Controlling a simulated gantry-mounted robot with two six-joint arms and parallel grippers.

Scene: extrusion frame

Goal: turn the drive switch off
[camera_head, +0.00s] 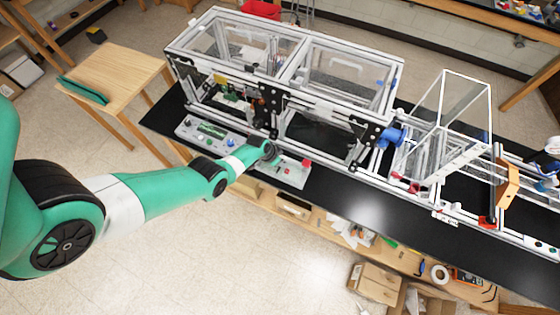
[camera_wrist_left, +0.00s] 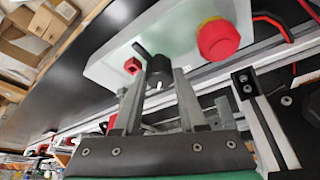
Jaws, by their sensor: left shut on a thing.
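A pale control box (camera_wrist_left: 165,25) fills the upper middle of the left wrist view. On it is a black rotary switch knob (camera_wrist_left: 158,70) with a thin lever-like tip and a small white mark. My left gripper (camera_wrist_left: 159,78) is shut on this knob, one finger on each side. In the head view the box (camera_head: 285,174) lies at the black bench's front edge, with my left gripper (camera_head: 268,154) over its left part, hiding the knob. The knob carries no readable label. My right gripper is not in view.
A second panel with a green part (camera_head: 211,131) lies to the left. The extrusion frame (camera_head: 285,65) stands behind.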

